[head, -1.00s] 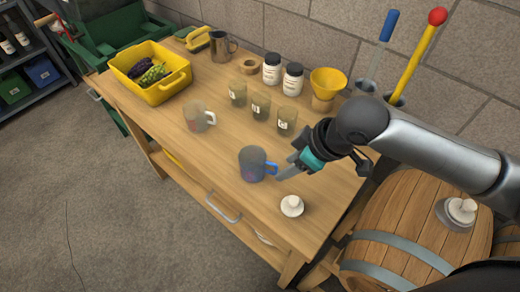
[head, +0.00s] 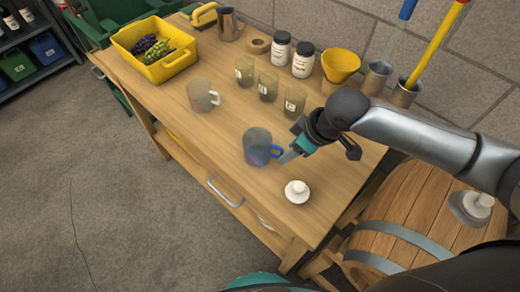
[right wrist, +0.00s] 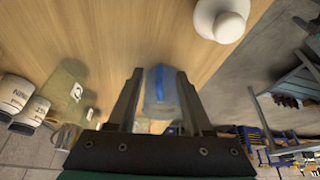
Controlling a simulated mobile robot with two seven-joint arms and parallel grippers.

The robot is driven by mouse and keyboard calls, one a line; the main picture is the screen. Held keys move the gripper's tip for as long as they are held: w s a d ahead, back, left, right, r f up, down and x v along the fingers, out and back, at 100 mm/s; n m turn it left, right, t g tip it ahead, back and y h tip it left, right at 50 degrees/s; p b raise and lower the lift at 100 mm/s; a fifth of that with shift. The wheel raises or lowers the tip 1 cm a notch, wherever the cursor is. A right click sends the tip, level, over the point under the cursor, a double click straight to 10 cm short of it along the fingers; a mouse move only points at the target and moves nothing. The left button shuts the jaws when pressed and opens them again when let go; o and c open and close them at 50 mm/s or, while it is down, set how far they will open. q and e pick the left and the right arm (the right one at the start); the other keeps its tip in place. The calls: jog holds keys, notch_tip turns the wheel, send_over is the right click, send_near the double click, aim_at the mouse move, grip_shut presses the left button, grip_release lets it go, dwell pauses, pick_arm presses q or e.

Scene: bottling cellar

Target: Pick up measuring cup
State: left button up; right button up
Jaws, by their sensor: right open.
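A see-through grey cup with a blue handle (head: 257,147) stands upright on the workbench. My right gripper (head: 285,157) is open beside its handle, on the right of the cup. In the right wrist view, the blue handle (right wrist: 158,84) shows between the spread fingers (right wrist: 158,76), with the blurred cup body behind it. I cannot tell whether a finger touches it. A second see-through cup with a white handle and red marks (head: 202,96) stands farther back left, clear of the gripper. I cannot tell which is the measuring cup. My left gripper is not in view.
The wooden bench (head: 190,128) also holds a white-knobbed lid (head: 297,192) near the front. Several small labelled glasses (head: 268,86), white jars (head: 303,60) and a yellow funnel (head: 341,64) stand behind. A yellow bin of grapes (head: 180,66) is at far left. A barrel (head: 400,220) stands right.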

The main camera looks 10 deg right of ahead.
jog(key=b+x, duration=0.1)
jog(key=x, duration=0.4)
jog(key=shift+a+r, duration=0.1)
grip_shut()
dwell(1.2)
